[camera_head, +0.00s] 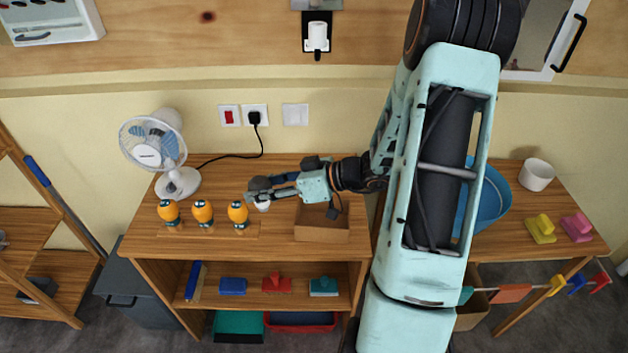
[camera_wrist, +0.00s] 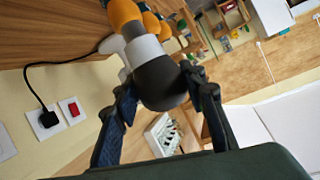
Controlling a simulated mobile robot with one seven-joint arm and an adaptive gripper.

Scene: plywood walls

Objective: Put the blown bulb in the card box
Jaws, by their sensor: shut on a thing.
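My gripper (camera_head: 254,192) is shut on the blown bulb (camera_wrist: 160,82), which has a dark grey, rounded end and a pale body. In the wrist view the two fingers of my gripper (camera_wrist: 158,92) are on either side of its dark end. In the head view a white part of the bulb (camera_head: 263,206) shows below the fingers. The open card box (camera_head: 322,232) stands on the wooden bench to the right of my gripper, partly hidden under my wrist.
A blue basin (camera_head: 490,200) and a white pot (camera_head: 537,175) are at the right.

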